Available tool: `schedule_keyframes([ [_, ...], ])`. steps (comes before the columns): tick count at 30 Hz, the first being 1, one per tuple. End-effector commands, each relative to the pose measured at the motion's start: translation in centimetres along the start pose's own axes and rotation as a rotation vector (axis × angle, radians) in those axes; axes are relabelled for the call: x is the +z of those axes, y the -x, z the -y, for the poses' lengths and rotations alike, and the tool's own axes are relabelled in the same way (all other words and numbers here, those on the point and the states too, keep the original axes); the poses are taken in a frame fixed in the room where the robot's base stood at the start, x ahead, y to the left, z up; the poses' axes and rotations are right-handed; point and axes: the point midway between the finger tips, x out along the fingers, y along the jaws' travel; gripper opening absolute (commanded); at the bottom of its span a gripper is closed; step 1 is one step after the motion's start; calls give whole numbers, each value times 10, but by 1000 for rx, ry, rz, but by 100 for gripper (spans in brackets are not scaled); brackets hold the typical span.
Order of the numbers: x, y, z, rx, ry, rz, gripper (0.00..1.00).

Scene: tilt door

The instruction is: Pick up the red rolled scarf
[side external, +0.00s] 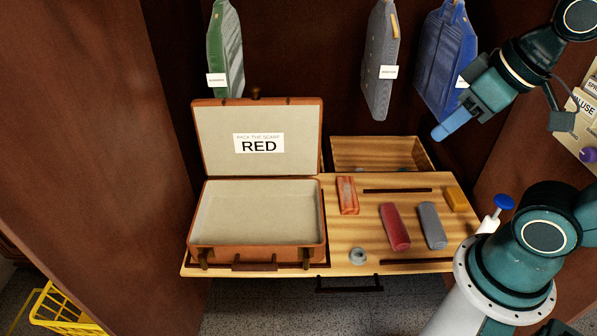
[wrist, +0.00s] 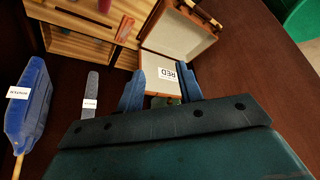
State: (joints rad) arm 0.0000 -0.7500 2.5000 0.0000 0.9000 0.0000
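The red rolled scarf (side external: 395,228) lies on the wooden board, between an orange patterned roll (side external: 347,195) and a grey roll (side external: 432,226). A reddish piece, probably this scarf (wrist: 104,6), is cut off at the top edge of the wrist view. My gripper (side external: 440,132) is up and behind the board at the right, well apart from the scarf. In the wrist view its two blue fingers (wrist: 160,88) stand apart with nothing held between them.
An open suitcase (side external: 256,214) labelled RED stands left of the rolls. A yellow block (side external: 457,199) and a grey ring (side external: 357,256) lie on the board. Green (side external: 225,45), grey (side external: 380,55) and blue (side external: 445,60) garments hang behind. An open drawer (side external: 345,139) is at the back.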

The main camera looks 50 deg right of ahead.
Motion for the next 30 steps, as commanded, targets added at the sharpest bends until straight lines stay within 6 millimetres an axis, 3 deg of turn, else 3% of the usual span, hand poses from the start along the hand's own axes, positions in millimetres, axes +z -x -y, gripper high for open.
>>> schedule_keyframes([
  [14,0,0,0,0,0,0,36],
  [20,0,0,0,0,0,0,74],
  [30,-1,-1,0,1,-2,2,75],
])
